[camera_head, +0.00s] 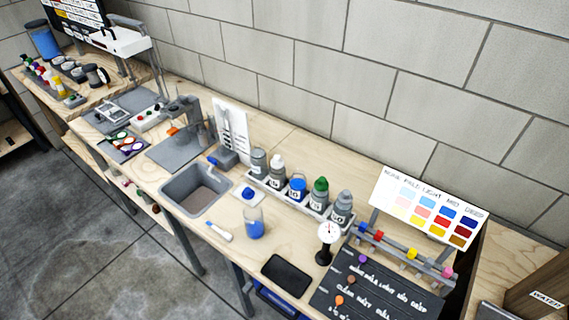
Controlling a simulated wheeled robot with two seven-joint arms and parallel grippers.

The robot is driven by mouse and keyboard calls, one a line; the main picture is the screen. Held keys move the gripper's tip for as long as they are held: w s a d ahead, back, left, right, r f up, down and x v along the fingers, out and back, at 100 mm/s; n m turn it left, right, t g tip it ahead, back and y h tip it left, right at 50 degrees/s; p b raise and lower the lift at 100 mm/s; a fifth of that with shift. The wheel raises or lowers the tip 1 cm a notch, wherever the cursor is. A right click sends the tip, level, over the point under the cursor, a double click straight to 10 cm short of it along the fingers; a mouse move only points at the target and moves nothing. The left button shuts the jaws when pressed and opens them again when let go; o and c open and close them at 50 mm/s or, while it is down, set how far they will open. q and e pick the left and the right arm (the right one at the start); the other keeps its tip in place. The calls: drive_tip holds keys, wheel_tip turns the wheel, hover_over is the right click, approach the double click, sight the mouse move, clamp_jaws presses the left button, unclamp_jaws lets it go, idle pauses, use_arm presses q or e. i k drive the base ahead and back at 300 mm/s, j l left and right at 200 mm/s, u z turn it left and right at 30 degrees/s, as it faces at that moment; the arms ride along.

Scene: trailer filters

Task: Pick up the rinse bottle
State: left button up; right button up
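No bottle carries a readable "rinse" label, so I cannot tell for sure which one is the rinse bottle. A clear container with blue liquid (254,224) stands upright on the bench, right of the sink. A white piece with a blue top (247,194) sits just behind it. A grey rack (262,184) behind these holds several labelled bottles. Among them are a white-topped bottle (277,168), a blue-topped one (297,186) and a green-topped one (319,194). Neither of my grippers is in view.
A sink (197,190) is left of the container, with a small brush-like tool (218,231) between. A dial gauge (326,240), black tablet-like slab (287,275), dark board (375,290) and colour chart (428,208) lie to the right. A block wall closes the back.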

sight(258, 167)
drive_tip(key=i+j+z, duration=0.15)
drive_tip(key=j+z, duration=0.65)
drive_tip(key=j, duration=0.15)
drive_tip(key=j+z, duration=0.4)
drive_tip(key=i+j, duration=0.05)
drive_tip(key=j, duration=0.1)
